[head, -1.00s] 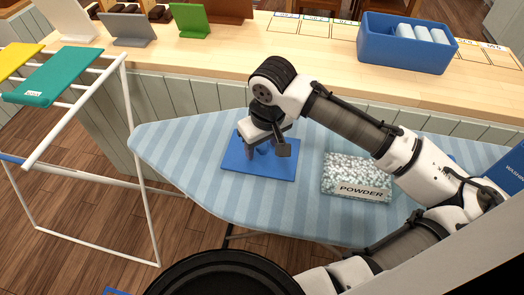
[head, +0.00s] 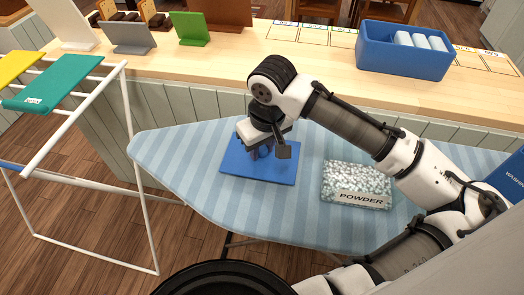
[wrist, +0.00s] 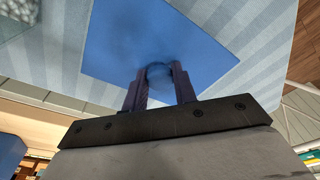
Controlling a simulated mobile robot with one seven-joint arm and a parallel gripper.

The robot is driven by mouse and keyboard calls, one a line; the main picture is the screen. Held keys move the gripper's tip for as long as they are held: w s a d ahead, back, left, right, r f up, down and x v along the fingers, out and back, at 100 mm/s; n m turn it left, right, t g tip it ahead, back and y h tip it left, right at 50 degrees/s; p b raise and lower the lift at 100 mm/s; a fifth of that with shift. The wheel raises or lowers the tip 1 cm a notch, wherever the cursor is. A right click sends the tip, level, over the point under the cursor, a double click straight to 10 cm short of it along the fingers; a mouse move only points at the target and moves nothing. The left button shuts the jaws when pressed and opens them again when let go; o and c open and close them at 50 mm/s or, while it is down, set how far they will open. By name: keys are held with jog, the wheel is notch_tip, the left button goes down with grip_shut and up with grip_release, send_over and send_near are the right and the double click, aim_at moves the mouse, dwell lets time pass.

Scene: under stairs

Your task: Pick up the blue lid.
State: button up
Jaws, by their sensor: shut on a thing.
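The blue lid (head: 235,168) is a flat blue rectangle with a round knob (wrist: 158,72) in its middle. In the head view it is at the striped ironing board (head: 180,150), left of the powder box; I cannot tell whether it touches the board. My gripper (head: 262,152) is above it, pointing down. In the wrist view my gripper (wrist: 160,80) has its two fingers on either side of the knob, shut on it. Part of the knob is hidden by the fingers.
A box marked POWDER (head: 355,184) lies right of the lid. A blue bin (head: 403,55) with white rolls stands on the wooden counter behind. A white drying rack (head: 140,200) with a green cloth (head: 55,84) is at the left. The board's left end is clear.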

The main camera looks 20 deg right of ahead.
aim_at(262, 148)
notch_tip(262, 148, up, 18)
jog(key=b, duration=0.1)
jog(key=shift+r, duration=0.25)
jog(key=o, duration=0.5)
jog(key=shift+c, duration=0.2)
grip_shut()
jog(key=shift+f, duration=0.1)
